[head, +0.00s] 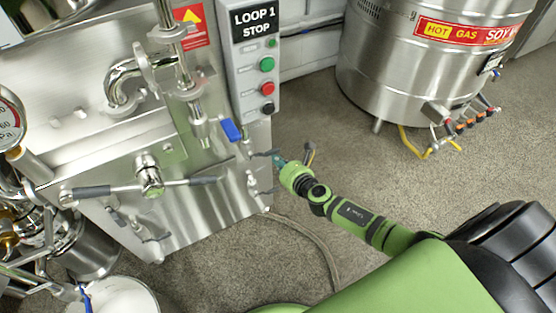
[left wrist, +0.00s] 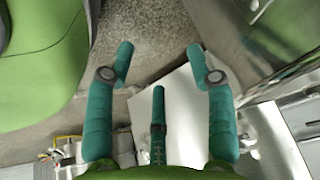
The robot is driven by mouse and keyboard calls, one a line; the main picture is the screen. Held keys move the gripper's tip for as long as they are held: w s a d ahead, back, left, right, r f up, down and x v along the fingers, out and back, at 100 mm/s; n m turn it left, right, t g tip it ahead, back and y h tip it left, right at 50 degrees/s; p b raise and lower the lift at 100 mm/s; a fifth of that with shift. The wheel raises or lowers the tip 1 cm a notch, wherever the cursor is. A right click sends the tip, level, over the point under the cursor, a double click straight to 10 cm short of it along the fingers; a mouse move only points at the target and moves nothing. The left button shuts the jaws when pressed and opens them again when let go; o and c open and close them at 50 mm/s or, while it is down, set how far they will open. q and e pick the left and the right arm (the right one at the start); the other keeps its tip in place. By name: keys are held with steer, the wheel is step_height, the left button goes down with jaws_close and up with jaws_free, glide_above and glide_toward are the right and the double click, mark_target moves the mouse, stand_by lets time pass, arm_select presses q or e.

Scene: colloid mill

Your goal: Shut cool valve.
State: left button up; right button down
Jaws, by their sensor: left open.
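A small valve with a blue lever handle (head: 231,130) is on the right side of the steel machine, below the control box. No label names the cool valve, so I cannot tell whether this is it.
The control box (head: 254,60) reads "LOOP 1 STOP". A long two-armed handle (head: 150,178) crosses the machine front. A steel tank (head: 415,70) marked hot stands at the upper right. A white bucket (head: 125,296) is at the lower left. A hose (head: 318,243) lies on the floor.

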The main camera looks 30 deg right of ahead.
steer(key=shift+r, duration=0.1)
steer(key=a+v, duration=0.1)
steer(key=v, duration=1.1)
steer(key=shift+d, duration=0.45)
